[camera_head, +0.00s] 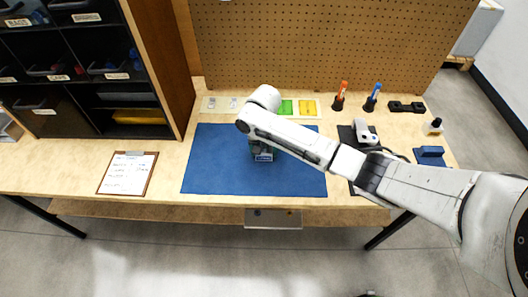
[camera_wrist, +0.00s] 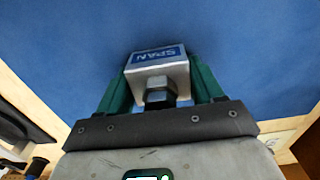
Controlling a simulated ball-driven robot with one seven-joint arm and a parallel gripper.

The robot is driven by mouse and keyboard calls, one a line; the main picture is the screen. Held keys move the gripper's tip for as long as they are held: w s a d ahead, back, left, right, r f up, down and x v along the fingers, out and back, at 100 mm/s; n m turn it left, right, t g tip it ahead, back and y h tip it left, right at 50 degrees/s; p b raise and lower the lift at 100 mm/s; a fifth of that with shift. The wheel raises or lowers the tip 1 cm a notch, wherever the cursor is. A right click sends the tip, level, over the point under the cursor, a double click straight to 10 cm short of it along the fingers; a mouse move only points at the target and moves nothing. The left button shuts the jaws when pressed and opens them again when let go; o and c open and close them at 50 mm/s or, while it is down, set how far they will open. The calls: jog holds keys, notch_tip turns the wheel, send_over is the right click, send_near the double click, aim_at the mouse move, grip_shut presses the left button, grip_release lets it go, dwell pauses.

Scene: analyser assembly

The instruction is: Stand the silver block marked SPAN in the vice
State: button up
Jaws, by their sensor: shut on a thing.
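The silver block marked SPAN (camera_wrist: 158,66) is between the two green fingers of my gripper (camera_wrist: 160,82) in the wrist view. Its blue label faces the camera, with the lettering upside down, and a dark stub is at its near end. In the head view the block (camera_head: 263,157) shows under my gripper (camera_head: 261,150), over the middle of the blue mat. I cannot tell whether it touches the mat. A blue blocky fixture (camera_head: 430,152) at the bench's right end may be the vice; it is too small to be sure.
A clipboard (camera_head: 128,173) lies left of the blue mat (camera_head: 210,165). Behind it are a tray with green and yellow pieces (camera_head: 307,107), orange (camera_head: 341,93) and blue (camera_head: 374,95) pens in stands, and a black holder (camera_head: 406,107). A white device (camera_head: 364,131) stands beside my arm.

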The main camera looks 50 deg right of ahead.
jog(key=c, duration=0.4)
jog(key=shift+c, duration=0.2)
jog(key=shift+r, duration=0.15)
